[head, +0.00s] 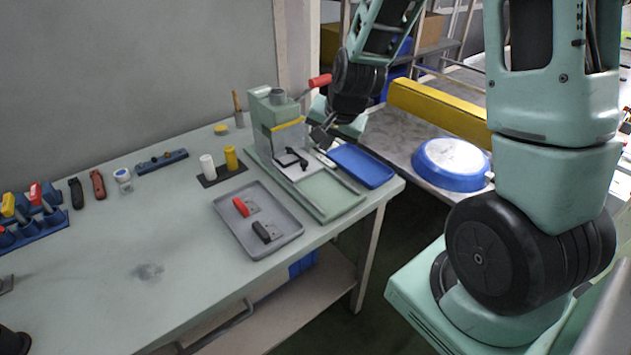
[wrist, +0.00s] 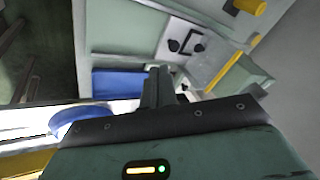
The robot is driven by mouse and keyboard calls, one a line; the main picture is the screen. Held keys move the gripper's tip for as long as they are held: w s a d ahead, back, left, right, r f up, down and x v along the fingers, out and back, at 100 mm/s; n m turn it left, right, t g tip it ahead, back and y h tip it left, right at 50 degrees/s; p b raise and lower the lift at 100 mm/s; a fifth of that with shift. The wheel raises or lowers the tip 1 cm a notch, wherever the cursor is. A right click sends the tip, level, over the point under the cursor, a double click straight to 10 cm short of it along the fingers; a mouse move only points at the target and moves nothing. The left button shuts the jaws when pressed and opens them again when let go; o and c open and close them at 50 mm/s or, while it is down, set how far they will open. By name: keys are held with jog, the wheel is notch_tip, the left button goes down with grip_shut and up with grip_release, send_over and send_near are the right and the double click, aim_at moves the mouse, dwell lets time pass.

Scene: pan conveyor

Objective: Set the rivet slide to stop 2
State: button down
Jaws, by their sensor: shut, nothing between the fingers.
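The green rivet press (head: 262,118) stands at the back right of the bench, with a yellow-edged clear guard. The rivet slide appears to be the pale plate (head: 290,170) with a black fitting (head: 297,157), on a long green bed (head: 332,196) with side rails. It also shows in the wrist view as a pale plate with black parts (wrist: 190,43). I cannot read any stop marks. My gripper (head: 320,138) is shut and empty, above and right of the plate, beside the press. In the wrist view its fingertips (wrist: 160,70) point toward the bed, apart from the black parts.
A blue tray (head: 362,166) lies right of the bed. A grey tray (head: 276,243) holds red-handled and black-handled pieces. White and yellow cylinders (head: 230,158) stand left. The press's red-handled lever (head: 320,81) is near my arm. A blue pan (head: 450,180) sits on the conveyor.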

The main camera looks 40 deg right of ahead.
aim_at(294, 159)
jog(key=shift+t+h, duration=0.3)
jog(key=shift+t, duration=0.4)
jog(key=w+d+f+b, duration=0.1)
jog(key=f, duration=0.2)
jog(key=w+d+f+b, duration=0.1)
jog(key=f+b, duration=0.1)
jog(key=f, duration=0.1)
jog(key=w+d+f+b, duration=0.1)
jog(key=f+b, duration=0.1)
jog(key=f, duration=0.2)
jog(key=shift+w+d, duration=0.15)
jog(key=shift+d, duration=0.15)
jog(key=shift+w+a+r, duration=0.1)
jog(key=shift+w+a, duration=0.6)
jog(key=shift+w, duration=0.35)
jog(key=shift+w+a+f+p, duration=0.25)
jog(key=shift+w+p, duration=0.15)
jog(key=shift+w, duration=0.2)
jog(key=shift+w+r+p, duration=0.15)
jog(key=shift+w+p, duration=0.25)
jog(key=shift+w, duration=1.5)
